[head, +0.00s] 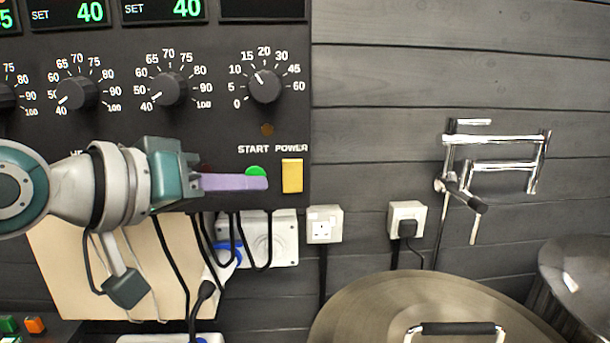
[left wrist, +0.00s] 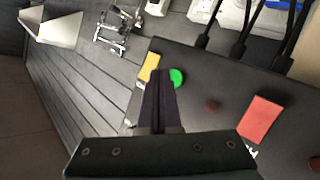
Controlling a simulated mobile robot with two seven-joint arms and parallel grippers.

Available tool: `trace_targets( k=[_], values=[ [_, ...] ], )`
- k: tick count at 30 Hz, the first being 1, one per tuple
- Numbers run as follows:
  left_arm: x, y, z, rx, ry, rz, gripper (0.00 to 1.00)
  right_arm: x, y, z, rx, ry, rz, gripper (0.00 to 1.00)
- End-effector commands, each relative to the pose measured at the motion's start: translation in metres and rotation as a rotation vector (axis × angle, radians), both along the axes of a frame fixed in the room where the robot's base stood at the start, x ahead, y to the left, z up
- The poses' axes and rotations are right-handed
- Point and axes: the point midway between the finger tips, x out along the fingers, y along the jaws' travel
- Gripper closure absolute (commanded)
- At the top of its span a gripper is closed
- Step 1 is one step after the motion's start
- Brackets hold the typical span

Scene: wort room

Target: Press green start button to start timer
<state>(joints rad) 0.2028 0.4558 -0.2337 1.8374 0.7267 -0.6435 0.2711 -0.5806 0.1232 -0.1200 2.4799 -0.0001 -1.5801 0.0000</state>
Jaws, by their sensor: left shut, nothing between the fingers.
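The green start button (head: 256,171) sits on the dark control panel (head: 200,130) under the word START. My left gripper (head: 266,183) is shut and empty. In the head view its purple fingers lie across the lower part of the button. In the left wrist view the green button (left wrist: 177,78) shows just right of the dark fingertips (left wrist: 160,72). I cannot tell whether the fingertips touch it. The timer knob (head: 265,86) stands above, its scale running from 0 to 60. A dark amber lamp (head: 267,129) is between knob and button. My right gripper is not in view.
The yellow power switch (head: 292,175) is just right of the start button. Several black cables hang below the panel near a socket (head: 324,224). A folding tap (head: 495,160) is on the wall at right, above a round metal lid (head: 380,305).

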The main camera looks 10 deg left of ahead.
Motion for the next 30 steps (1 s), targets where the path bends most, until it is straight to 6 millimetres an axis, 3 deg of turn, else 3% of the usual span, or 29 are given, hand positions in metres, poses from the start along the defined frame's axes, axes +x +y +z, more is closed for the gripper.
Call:
trace_targets(
  k=[30],
  values=[
    [0.012,0.003,0.0,0.001,-0.001,0.0,1.0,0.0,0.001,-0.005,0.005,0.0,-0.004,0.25]
  ],
)
